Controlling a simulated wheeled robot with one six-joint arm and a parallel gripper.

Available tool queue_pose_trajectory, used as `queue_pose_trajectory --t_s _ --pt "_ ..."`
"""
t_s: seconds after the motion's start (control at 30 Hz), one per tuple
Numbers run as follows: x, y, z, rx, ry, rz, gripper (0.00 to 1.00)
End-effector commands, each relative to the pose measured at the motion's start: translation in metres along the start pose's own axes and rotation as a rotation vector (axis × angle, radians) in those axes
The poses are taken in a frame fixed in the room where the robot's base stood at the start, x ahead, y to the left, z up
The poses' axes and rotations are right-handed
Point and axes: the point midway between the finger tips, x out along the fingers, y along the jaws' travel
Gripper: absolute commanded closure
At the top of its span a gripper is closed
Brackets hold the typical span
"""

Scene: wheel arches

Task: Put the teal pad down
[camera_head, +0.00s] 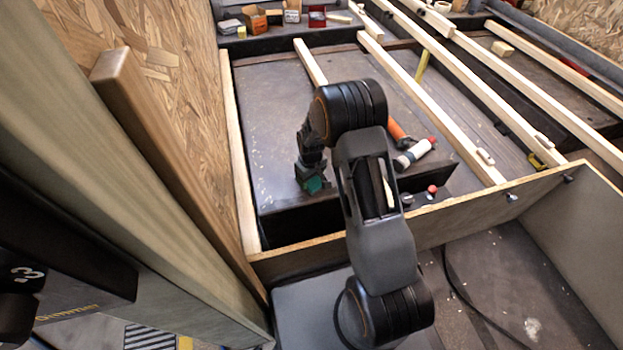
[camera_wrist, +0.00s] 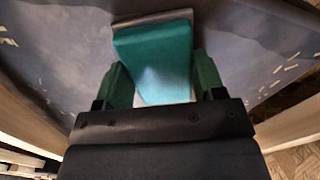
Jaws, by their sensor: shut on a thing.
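The teal pad (camera_wrist: 153,58) is a block with a teal face and a grey layer along its far edge. In the wrist view it sits between the two green fingers of my gripper (camera_wrist: 163,80), which is shut on it. In the head view my gripper (camera_head: 312,184) is low over the left part of the dark floor panel, near its front edge, and a bit of teal shows there. My arm and gripper hide most of the pad in that view. I cannot tell whether the pad touches the surface.
A chipboard wall (camera_head: 185,100) with a pale batten stands at the left. Long wooden rails (camera_head: 440,110) cross the right side. Small boxes (camera_head: 255,19) stand at the back. The dark panel (camera_head: 262,110) behind my gripper is clear.

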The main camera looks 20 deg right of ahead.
Motion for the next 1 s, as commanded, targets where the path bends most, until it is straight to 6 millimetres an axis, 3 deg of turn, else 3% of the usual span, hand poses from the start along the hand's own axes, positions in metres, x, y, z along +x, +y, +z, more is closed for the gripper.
queue_pose_trajectory --t_s 0.17,0.2,0.47,0.77,1.0 --pt "0.004 0.0 0.0 0.0 0.0 0.0 0.56" --pt "0.004 0.0 0.0 0.0 0.0 0.0 0.36" --pt "0.003 0.0 0.0 0.0 0.0 0.0 0.11" --pt "-0.002 0.0 0.0 0.0 0.0 0.0 0.11" --pt "-0.041 0.0 0.0 0.0 0.002 0.001 0.11"
